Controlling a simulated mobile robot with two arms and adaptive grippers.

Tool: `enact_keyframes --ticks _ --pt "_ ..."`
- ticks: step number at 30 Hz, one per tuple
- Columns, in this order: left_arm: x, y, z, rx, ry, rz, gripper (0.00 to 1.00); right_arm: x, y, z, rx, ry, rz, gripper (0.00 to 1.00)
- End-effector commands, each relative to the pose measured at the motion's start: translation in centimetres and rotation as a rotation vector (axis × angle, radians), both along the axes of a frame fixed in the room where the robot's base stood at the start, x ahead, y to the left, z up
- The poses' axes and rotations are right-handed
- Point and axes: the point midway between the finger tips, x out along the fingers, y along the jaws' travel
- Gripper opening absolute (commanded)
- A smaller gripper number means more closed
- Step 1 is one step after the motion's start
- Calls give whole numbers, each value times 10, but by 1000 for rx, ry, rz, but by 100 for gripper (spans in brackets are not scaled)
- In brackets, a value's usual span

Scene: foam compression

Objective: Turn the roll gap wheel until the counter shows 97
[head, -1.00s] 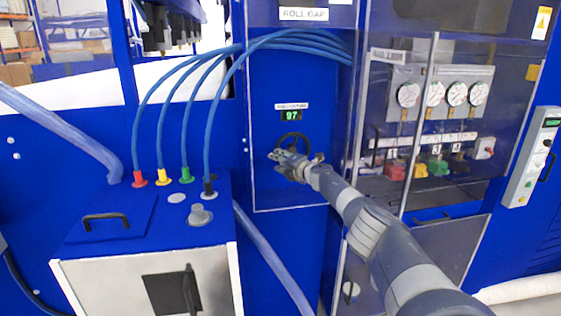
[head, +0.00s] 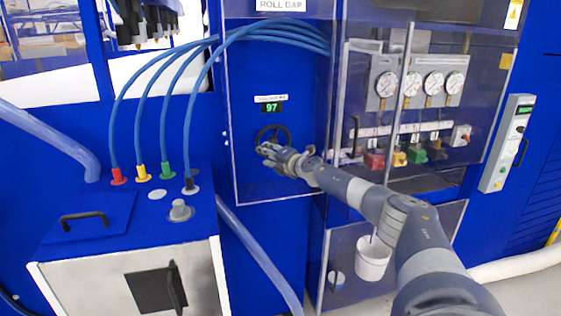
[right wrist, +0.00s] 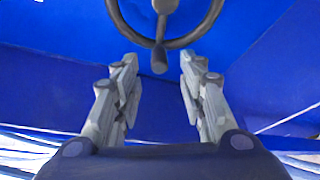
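The roll gap wheel (head: 283,132) is a dark spoked handwheel on the blue panel under the ROLL GAP sign. The counter (head: 271,107) above it shows 97 in green digits. My right gripper (head: 264,151) is in front of the wheel's lower part and hides some of it. In the right wrist view my right gripper (right wrist: 160,66) is open, with its two fingers apart. The wheel's lower rim (right wrist: 190,38) and a knob (right wrist: 159,58) show just beyond and between the fingertips; I see no finger closed on them. My left gripper is not in view.
Clear panels stand right of the wheel, enclosing gauges (head: 387,84) and coloured valves. Blue hoses (head: 290,35) cross above the counter. A white-fronted cabinet (head: 95,275) with a blue top stands at lower left. A white bucket (head: 373,262) is at lower right.

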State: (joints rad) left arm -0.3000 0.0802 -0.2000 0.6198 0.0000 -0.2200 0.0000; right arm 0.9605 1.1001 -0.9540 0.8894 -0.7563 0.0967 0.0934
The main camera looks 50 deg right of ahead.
Motion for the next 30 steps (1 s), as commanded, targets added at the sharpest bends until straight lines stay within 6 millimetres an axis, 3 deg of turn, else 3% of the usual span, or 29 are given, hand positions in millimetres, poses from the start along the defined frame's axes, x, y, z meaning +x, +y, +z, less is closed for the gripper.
enact_keyframes --ticks 15,30 --pt "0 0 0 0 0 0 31 -61 13 6 3 6 1 38" --pt "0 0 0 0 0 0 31 -70 16 8 5 4 1 38"
